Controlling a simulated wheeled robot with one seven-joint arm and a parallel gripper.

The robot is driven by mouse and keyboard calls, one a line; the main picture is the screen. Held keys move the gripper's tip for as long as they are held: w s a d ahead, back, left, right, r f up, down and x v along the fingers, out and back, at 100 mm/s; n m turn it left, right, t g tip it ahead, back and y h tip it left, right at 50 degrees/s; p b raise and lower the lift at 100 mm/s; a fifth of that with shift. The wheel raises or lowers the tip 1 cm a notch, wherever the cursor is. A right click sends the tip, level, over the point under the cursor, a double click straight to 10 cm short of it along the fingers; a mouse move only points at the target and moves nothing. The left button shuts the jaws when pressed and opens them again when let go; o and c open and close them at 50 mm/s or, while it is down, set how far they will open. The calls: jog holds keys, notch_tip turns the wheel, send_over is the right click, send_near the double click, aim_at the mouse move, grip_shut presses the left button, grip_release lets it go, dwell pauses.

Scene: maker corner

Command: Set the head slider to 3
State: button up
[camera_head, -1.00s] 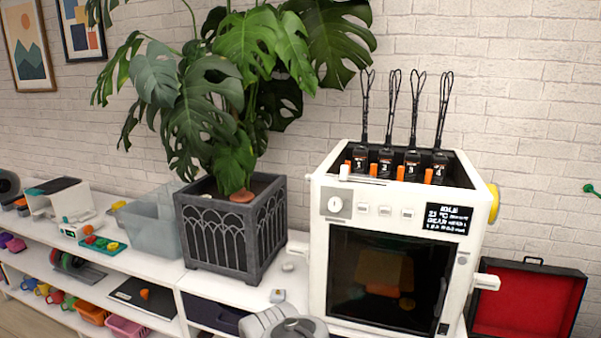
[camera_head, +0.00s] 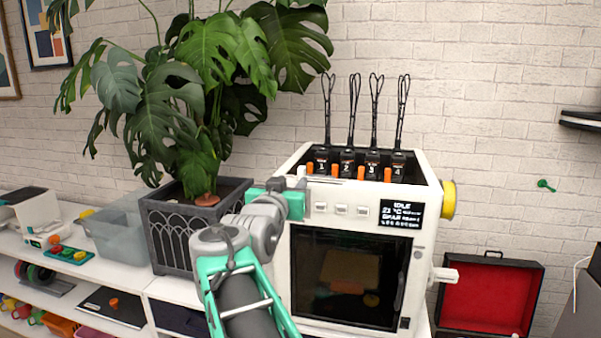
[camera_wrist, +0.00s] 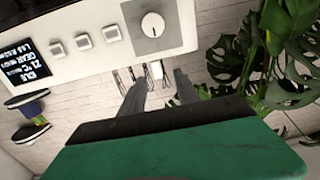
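The white printer (camera_head: 430,225) stands on the shelf with numbered black heads, 1 to 4, in its open top. The head slider, a small white knob (camera_head: 302,172), is at the left end of the top front edge, by head 1 (camera_head: 321,162). Head 3 (camera_head: 372,163) is further right, with an orange tab beside it. My gripper (camera_wrist: 160,77) is open, its two grey fingers pointing toward the top edge. In the wrist view, which is upside down, a white knob (camera_wrist: 157,70) shows between the fingertips; I cannot tell whether they touch it. The head view hides the fingers.
A dial (camera_wrist: 152,25) and several square buttons (camera_head: 341,210) are on the front panel, beside a display (camera_head: 403,215) reading IDLE. A large plant in a grey pot (camera_head: 165,235) stands close left of the printer. An open red-lined case (camera_head: 490,300) is at right.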

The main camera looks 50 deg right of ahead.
aim_at(301, 171)
jog(key=x, duration=0.2)
jog(key=p+x, duration=0.1)
jog(key=x, duration=0.2)
jog(key=r+p+x, duration=0.1)
jog(key=x, duration=0.2)
jog(key=shift+s+d, duration=0.15)
jog(key=shift+s, duration=0.15)
jog(key=shift+c, duration=0.6)
grip_shut()
dwell(0.3)
